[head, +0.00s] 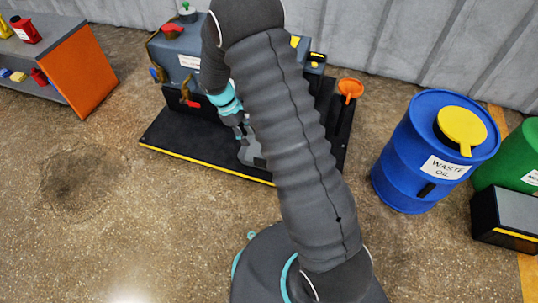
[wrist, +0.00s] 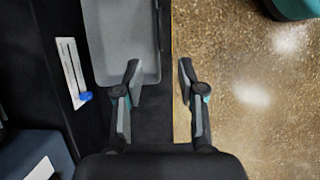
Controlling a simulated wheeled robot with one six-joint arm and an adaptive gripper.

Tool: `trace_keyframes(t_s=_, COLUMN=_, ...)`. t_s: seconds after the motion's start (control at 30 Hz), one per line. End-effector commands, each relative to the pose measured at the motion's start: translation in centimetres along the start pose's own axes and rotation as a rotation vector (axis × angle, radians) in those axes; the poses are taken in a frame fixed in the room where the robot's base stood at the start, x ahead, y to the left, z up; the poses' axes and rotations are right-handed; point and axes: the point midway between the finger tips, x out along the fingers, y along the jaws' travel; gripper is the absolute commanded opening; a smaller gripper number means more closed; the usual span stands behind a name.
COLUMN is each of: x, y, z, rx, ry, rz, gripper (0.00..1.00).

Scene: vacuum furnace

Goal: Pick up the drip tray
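The drip tray is a shallow grey tray with a raised rim (wrist: 112,42), lying on the black platform. Its far end is cut off by the top of the wrist view. In the head view only a grey part of it (head: 251,154) shows below my gripper (head: 241,131); my arm hides the rest. My gripper (wrist: 160,77) is open and empty, with its fingers apart. In the wrist view the left finger overlaps the tray's near right corner, and the right finger is over the floor beyond the platform edge. The tray's right rim lines up between them. Contact cannot be told.
The black platform (head: 188,155) has a yellow front edge and carries the grey machine (head: 180,58). A blue waste oil drum (head: 415,160) stands farther right, an orange-sided shelf (head: 82,75) at left. The floor in front is clear.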

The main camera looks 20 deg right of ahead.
Motion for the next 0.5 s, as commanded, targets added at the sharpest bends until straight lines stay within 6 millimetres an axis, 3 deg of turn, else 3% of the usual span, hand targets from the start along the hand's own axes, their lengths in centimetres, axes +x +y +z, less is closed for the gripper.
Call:
trace_keyframes(t_s=0.17, x=2.0, y=0.0, z=-0.4, rx=-0.015, ry=-0.011, rz=-0.004, gripper=0.40)
trace_keyframes(t_s=0.5, x=7.8, y=0.0, z=-0.3, rx=-0.014, ry=-0.011, rz=-0.004, gripper=0.40)
